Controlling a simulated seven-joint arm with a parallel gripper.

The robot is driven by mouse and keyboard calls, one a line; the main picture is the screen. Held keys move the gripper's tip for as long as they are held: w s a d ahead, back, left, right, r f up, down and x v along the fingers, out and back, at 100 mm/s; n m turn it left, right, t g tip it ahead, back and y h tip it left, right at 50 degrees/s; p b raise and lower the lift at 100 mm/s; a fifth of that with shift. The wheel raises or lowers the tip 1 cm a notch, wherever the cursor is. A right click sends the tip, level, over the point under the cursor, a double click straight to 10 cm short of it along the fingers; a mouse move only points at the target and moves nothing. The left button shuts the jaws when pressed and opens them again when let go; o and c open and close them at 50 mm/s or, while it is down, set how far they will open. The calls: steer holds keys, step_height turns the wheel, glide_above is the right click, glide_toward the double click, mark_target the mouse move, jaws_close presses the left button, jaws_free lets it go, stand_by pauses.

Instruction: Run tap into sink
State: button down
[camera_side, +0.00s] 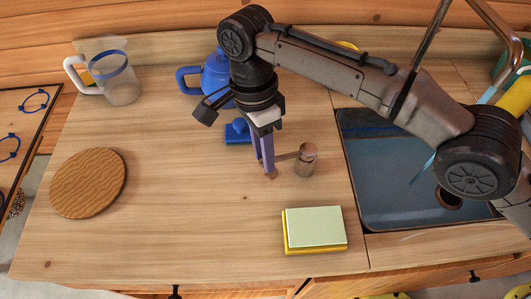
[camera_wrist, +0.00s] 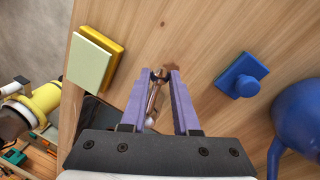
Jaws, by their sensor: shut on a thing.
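The tap's metal spout (camera_side: 505,40) curves over the dark sink (camera_side: 375,190) at the right of the side view. A thin light-blue streak (camera_side: 424,168), like running water, slants from the spout's end down into the sink; my arm hides part of it. A short metal valve post (camera_side: 305,165) stands on the counter left of the sink, with a thin lever (camera_side: 287,156) pointing left. My gripper (camera_side: 268,170) points down, its purple fingers shut on the lever. In the wrist view the lever (camera_wrist: 154,98) lies between the fingers of my gripper (camera_wrist: 164,75).
A green-and-yellow sponge (camera_side: 315,228) lies in front of the post. A blue block with a knob (camera_side: 238,132) and a blue kettle (camera_side: 216,72) stand behind my gripper. A round wooden board (camera_side: 88,183) and a clear jug (camera_side: 118,80) are left. The counter between is clear.

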steer(key=shift+w+r, duration=0.1)
stand_by(0.3)
steer(key=c, duration=0.7)
jaws_free()
steer(key=shift+o, duration=0.2)
steer(key=shift+r, duration=1.35)
steer(key=shift+s+d+r, duration=0.25)
steer(key=shift+d+r, duration=0.05)
steer(key=shift+r, duration=0.4)
steer(key=s+d+r, duration=0.7)
steer(key=d+r, duration=0.1)
steer(key=d, duration=0.2)
steer(key=shift+s+d+r, duration=0.35)
steer(key=shift+d+r, duration=0.05)
